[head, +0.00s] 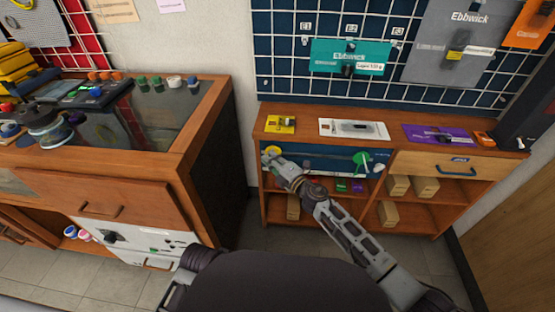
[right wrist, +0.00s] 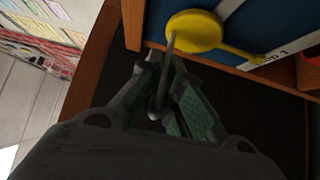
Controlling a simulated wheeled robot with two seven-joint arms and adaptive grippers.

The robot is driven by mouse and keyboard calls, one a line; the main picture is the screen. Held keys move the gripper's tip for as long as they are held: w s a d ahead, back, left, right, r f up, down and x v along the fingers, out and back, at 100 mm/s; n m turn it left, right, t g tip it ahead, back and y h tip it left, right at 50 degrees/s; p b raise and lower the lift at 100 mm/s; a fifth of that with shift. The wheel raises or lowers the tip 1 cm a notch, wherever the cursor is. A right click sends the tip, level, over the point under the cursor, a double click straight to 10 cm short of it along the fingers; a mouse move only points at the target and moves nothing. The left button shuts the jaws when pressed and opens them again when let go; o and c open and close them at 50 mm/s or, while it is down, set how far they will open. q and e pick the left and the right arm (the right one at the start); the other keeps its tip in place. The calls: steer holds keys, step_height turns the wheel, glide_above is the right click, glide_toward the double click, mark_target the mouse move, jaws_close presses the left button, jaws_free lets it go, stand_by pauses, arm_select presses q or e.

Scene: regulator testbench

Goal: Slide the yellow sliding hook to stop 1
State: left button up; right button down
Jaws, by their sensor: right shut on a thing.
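The yellow sliding hook (head: 271,153) is at the left end of the blue panel on the front of the wooden shelf unit. In the right wrist view the hook (right wrist: 194,31) shows as a round yellow plate with a thin arm reaching right along a white strip. My right gripper (head: 279,164) is at the hook and shut on it; the exact contact is hard to see. In the right wrist view the gripper's fingers (right wrist: 165,88) are just below the yellow plate. My left gripper is not in view.
A green round piece (head: 362,162) is at the panel's right end. A drawer (head: 430,165) is beside it. Yellow, white and purple mats (head: 437,133) lie on the unit's top. Small boxes (head: 399,187) fill lower shelves. A wooden cabinet (head: 195,125) stands left, across a gap.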

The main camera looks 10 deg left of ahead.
steer(key=shift+s+a+f, duration=0.15)
steer(key=shift+s+f, duration=0.15)
steer(key=shift+f, duration=0.15)
steer(key=c, duration=1.7)
jaws_free()
steer(key=shift+o, duration=0.2)
steer(key=shift+w+r, duration=0.1)
steer(key=shift+r, duration=0.1)
steer(key=shift+r, duration=0.1)
steer(key=v, duration=1.2)
